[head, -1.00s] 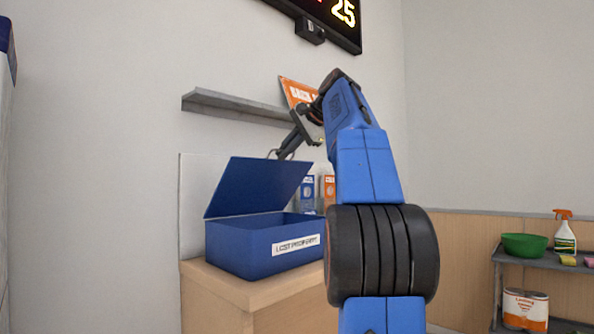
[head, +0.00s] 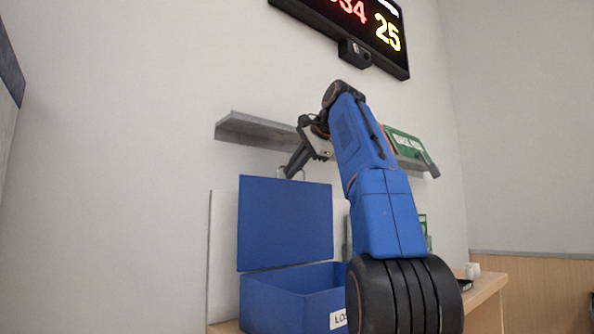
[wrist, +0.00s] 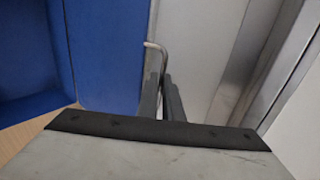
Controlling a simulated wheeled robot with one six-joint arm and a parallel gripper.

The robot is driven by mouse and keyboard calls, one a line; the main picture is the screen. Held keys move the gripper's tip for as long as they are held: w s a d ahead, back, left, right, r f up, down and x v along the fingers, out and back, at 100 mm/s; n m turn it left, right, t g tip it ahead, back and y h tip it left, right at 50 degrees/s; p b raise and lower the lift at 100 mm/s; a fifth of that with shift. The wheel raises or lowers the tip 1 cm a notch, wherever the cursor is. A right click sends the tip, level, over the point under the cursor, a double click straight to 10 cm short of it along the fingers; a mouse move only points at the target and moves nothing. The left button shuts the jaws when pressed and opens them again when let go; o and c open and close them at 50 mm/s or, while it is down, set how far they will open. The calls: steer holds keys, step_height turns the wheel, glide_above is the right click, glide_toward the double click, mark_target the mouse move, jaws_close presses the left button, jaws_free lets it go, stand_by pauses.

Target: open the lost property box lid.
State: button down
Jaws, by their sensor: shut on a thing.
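The blue lost property box (head: 290,300) stands on the wooden counter with its lid (head: 286,222) raised close to upright at the back. Its white label (head: 338,319) is partly hidden behind my arm. My gripper (head: 290,174) is at the top edge of the lid, shut on the metal handle (head: 283,170). In the wrist view, my gripper (wrist: 165,82) closes around the bent metal handle (wrist: 153,46), beside the blue lid (wrist: 105,50). The box's inside shows below the lid; I cannot see what it holds.
A grey wall shelf (head: 250,130) runs just behind and above my gripper, with a green sign (head: 408,146) on it. A lit display (head: 355,25) hangs higher up. A dark tray (head: 464,284) lies on the counter (head: 486,290) at right.

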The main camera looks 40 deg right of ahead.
steer(key=shift+w+f, duration=0.2)
steer(key=shift+w, duration=0.3)
steer(key=c, duration=1.9)
jaws_free()
steer(key=shift+r, duration=0.1)
